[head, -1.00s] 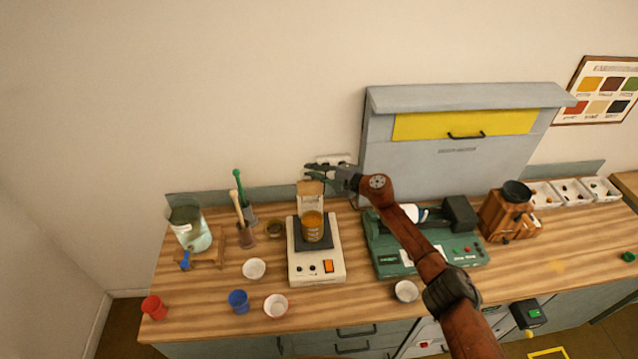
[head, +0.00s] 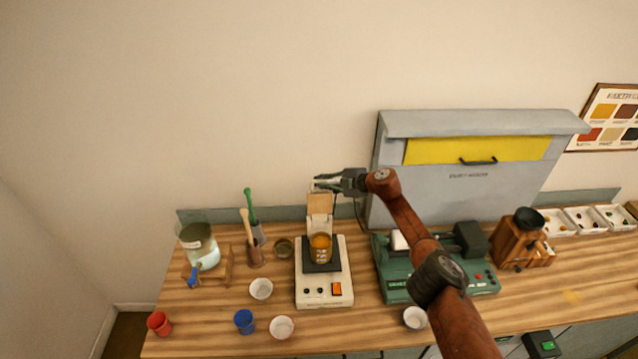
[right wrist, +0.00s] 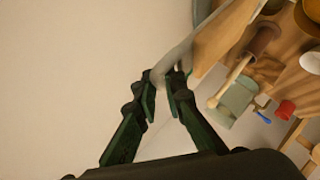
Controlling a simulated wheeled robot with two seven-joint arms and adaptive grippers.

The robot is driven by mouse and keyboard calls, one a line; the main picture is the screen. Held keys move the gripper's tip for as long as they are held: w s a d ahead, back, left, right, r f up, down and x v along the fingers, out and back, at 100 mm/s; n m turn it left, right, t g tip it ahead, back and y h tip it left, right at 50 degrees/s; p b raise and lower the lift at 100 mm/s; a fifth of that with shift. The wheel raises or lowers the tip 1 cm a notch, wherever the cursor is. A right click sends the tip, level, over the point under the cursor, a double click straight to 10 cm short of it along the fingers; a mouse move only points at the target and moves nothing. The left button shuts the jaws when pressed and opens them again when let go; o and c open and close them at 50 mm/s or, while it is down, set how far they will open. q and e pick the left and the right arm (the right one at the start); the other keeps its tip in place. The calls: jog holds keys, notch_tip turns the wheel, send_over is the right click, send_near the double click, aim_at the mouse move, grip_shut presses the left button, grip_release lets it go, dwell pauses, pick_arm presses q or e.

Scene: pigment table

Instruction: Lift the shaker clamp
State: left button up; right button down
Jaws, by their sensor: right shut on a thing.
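The shaker (head: 324,288) is a cream box with a dark platform and an orange-brown jar (head: 321,249) on it. The shaker clamp (head: 319,205), a beige plate, stands raised above and behind the jar. My right gripper (head: 320,183) is at the clamp's top edge, its fingers pointing left. In the right wrist view its fingers (right wrist: 167,82) are shut on a pale grey bar (right wrist: 178,58) beside the clamp's beige plate (right wrist: 225,38). The fingers hide part of the bar. My left gripper is not in view.
A grey cabinet (head: 480,190) with a yellow panel stands right of the gripper. A green machine (head: 397,290) is under my right arm. Pestles (head: 249,230), a glass jar (head: 199,247) and several bowls and cups stand left and in front. The wall is behind.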

jog(key=shift+s+a+f, duration=0.2)
jog(key=shift+f, duration=0.25)
jog(key=c, duration=2.3)
grip_release()
jog(key=shift+o, duration=1.4)
jog(key=shift+w, duration=0.1)
jog(key=shift+a+r, duration=0.1)
jog(key=shift+r, duration=0.2)
jog(key=shift+d+r, duration=0.3)
jog(key=shift+d, duration=0.35)
jog(key=v, duration=1)
jog(key=shift+s+d, duration=0.3)
jog(key=shift+s, duration=0.1)
